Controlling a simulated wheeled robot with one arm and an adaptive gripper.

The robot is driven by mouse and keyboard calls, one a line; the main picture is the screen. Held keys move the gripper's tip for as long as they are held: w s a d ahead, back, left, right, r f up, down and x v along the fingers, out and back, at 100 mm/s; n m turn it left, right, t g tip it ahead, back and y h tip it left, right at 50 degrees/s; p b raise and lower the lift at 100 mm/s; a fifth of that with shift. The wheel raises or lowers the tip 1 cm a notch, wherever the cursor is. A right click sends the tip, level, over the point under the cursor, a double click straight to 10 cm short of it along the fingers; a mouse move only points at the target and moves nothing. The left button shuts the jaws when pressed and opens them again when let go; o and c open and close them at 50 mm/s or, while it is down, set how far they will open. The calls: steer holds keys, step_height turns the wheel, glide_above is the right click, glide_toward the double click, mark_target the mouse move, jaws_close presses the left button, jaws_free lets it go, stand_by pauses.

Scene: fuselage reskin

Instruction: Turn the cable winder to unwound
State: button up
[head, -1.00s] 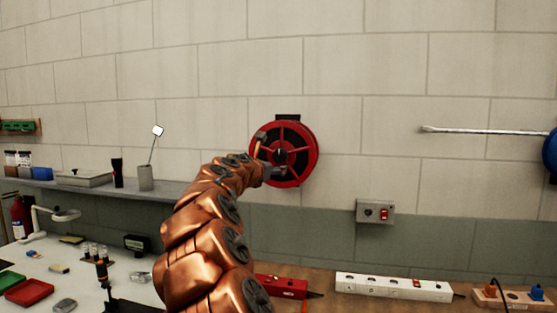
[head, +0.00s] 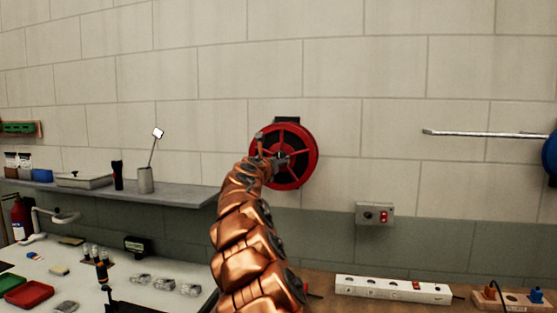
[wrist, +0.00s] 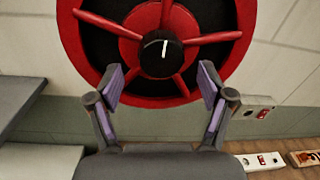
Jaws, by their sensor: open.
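The cable winder (head: 302,136) is a red spoked reel mounted on the pale block wall. It has a black centre knob with a white mark, which shows in the wrist view (wrist: 159,57). The mark stands nearly upright there. My gripper (head: 273,150) is in front of the reel's left side in the head view and partly covers it. In the wrist view my gripper (wrist: 158,85) is open and empty, its two fingers spread below and to either side of the knob. I cannot tell whether either fingertip touches the reel's rim.
A grey box with a red switch (head: 375,214) is on the wall at lower right. A white power strip (head: 392,290) lies on the bench below. A grey shelf (head: 100,190) runs along the wall at left. A blue reel (head: 550,152) is at the far right edge.

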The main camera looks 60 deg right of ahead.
steer(key=shift+p+x, duration=0.5)
steer(key=shift+x, duration=1.1)
steer(key=shift+c, duration=0.2)
steer(key=c, duration=1.1)
